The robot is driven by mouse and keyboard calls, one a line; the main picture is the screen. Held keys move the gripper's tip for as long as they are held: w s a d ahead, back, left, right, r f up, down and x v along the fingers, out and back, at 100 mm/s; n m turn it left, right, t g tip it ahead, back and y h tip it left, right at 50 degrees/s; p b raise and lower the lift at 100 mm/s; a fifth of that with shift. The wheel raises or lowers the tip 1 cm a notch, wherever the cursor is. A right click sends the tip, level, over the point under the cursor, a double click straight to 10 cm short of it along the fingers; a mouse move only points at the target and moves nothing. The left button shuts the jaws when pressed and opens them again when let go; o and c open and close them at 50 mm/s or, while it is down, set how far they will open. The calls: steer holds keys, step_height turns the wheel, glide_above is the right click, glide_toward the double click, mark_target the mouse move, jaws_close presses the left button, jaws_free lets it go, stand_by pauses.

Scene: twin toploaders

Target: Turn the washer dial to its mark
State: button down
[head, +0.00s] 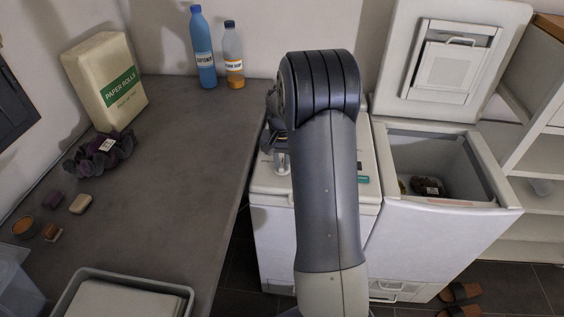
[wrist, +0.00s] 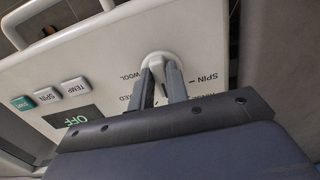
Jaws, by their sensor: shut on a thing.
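The washer dial (wrist: 160,62) is a round white knob on the washer's white panel, with labels such as SPIN and WOOL around it. In the wrist view my gripper (wrist: 162,72) has its two grey fingers closed on the dial. The fingers and the gripper body hide part of the dial and some labels, so I cannot tell where its pointer stands. The washer (head: 272,230) shows in the head view with its lid side mostly behind my arm. My gripper (head: 281,165) is partly seen there, over the panel.
A second toploader (head: 440,225) stands right of the washer with its lid up and dark items inside. A grey counter (head: 185,170) on the left bears bottles, a paper rolls pack (head: 107,82) and small items. The panel has TEMP, SPIN and green START buttons (wrist: 23,103) and an OFF display.

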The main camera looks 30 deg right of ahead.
mark_target(282, 165)
steer(key=c, duration=1.4)
jaws_free()
steer(key=shift+r, duration=0.1)
step_height(282, 165, up, 11)
steer(key=shift+f+b, duration=0.2)
steer(key=shift+b, duration=0.2)
step_height(282, 165, down, 11)
steer(key=shift+r+p, duration=0.1)
steer(key=shift+p, duration=0.35)
steer(key=shift+d+n, duration=0.1)
steer(key=shift+n, duration=0.9)
